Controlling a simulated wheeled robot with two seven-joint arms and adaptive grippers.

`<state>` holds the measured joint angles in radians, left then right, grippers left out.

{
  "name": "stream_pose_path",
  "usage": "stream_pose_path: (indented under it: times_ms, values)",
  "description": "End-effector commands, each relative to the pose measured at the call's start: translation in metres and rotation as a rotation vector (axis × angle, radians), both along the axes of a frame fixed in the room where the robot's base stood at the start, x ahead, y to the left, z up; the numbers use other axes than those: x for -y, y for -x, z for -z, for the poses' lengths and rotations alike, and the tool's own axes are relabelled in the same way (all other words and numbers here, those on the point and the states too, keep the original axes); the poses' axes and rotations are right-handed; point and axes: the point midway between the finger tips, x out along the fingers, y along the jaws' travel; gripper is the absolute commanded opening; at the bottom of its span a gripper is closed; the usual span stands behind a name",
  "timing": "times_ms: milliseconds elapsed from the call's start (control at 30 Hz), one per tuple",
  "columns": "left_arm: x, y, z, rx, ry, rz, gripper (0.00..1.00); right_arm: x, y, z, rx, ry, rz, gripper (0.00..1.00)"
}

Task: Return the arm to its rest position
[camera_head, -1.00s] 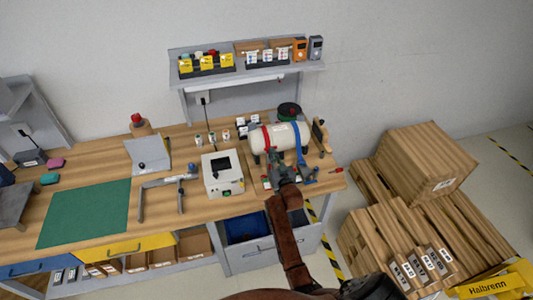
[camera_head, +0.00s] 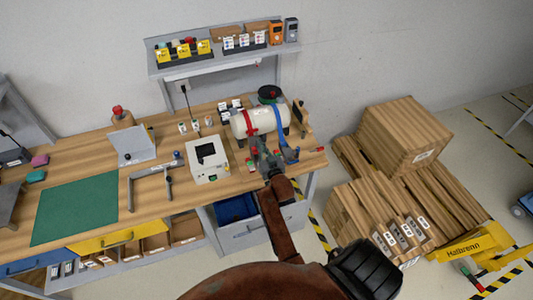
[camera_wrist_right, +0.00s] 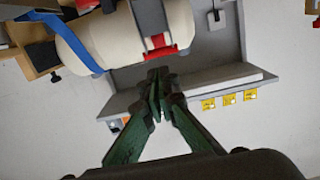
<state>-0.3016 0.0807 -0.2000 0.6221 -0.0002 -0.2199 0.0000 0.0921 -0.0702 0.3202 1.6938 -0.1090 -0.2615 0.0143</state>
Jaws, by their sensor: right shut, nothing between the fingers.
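My right arm, rust-brown, reaches from the bottom of the head view up to the workbench. My right gripper (camera_head: 262,153) is at the right end of the bench, just in front of a cream cylinder (camera_head: 242,123) with red and blue straps. In the right wrist view my right gripper (camera_wrist_right: 158,96) has its green fingers together with nothing between them. The cylinder (camera_wrist_right: 95,40) shows close beyond the fingertips there; I cannot tell if they touch it. My left gripper is not in view.
The workbench (camera_head: 95,160) holds a white box device (camera_head: 207,160), a grey clamp-like tool (camera_head: 152,183) and a green mat (camera_head: 75,208). A grey shelf (camera_head: 220,62) stands behind. Wooden boxes (camera_head: 408,130) and a yellow pallet truck (camera_head: 468,245) are at the right.

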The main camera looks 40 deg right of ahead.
Motion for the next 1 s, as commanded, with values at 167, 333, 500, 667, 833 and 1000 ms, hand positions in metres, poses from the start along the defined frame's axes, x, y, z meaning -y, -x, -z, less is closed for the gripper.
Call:
stream_pose_path:
  times_ms: [167, 333, 500, 667, 833, 1000]
  values:
    - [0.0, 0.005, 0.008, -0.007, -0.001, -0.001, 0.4, -0.012, 0.037, 0.0, -0.002, -0.001, 0.0, 0.0]
    - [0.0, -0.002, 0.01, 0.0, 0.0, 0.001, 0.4, -0.019, 0.057, -0.003, -0.002, -0.002, 0.0, 0.0]
    - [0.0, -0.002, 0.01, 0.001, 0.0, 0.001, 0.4, -0.021, 0.065, -0.005, -0.002, -0.002, 0.0, 0.0]
    - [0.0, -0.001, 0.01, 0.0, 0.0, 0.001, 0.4, -0.021, 0.065, -0.005, -0.003, -0.002, -0.001, 0.0]
    - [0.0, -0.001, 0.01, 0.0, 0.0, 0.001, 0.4, -0.024, 0.083, 0.013, -0.102, -0.007, -0.016, 0.0]
    - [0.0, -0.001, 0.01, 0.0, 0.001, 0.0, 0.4, -0.044, 0.148, 0.062, -0.395, -0.033, -0.067, 0.0]
